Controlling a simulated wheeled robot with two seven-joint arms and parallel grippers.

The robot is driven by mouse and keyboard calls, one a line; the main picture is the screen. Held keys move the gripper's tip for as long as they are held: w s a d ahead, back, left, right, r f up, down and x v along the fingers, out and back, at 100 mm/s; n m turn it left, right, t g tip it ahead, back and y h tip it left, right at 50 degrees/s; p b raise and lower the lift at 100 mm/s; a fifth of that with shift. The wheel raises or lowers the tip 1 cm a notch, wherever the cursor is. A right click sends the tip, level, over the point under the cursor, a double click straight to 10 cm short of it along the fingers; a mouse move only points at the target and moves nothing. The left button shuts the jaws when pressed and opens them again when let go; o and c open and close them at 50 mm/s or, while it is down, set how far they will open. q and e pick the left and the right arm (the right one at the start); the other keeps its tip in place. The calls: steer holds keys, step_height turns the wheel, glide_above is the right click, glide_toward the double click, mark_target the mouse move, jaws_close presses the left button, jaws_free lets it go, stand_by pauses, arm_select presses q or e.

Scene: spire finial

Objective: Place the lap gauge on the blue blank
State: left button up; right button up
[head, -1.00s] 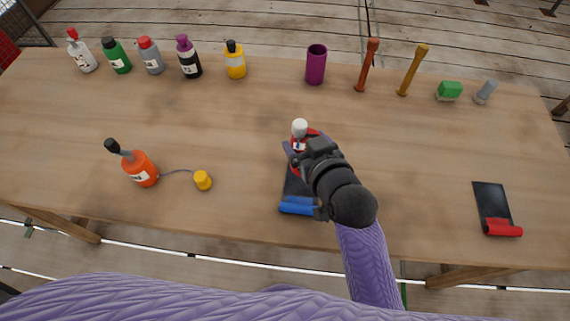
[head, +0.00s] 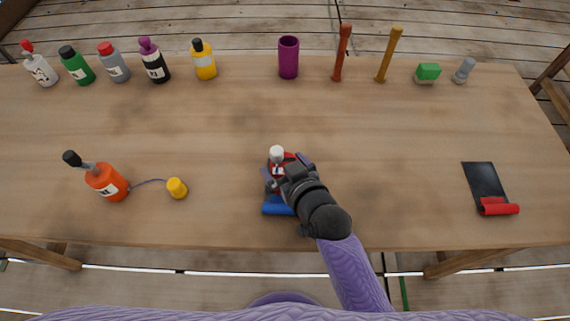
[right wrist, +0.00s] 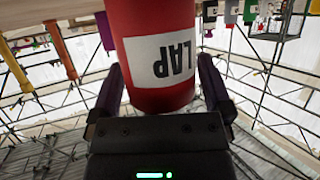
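The lap gauge (head: 277,155) is a red bottle shape with a white top. Its white label reading LAP shows upside down in the right wrist view (right wrist: 160,62). My right gripper (head: 287,172) is shut on it, with one finger on each side. The blue blank (head: 277,209) is a dark sheet with a blue rolled end. Only the blue end shows clearly; my gripper and the gauge hide most of the sheet. The gauge is over or on the sheet's far part; I cannot tell whether they touch. My left gripper is not in view.
A red-ended dark blank (head: 485,184) lies at the right. Several bottles, a purple cup (head: 288,57) and two upright sticks line the back.

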steer(key=shift+r, duration=0.1)
steer(key=shift+s+d+r, duration=0.15)
steer(key=shift+s+r, duration=0.1)
steer(key=p+v, duration=0.4)
steer(key=v, duration=0.7)
steer(key=shift+s, duration=0.15)
steer(key=shift+d, duration=0.1)
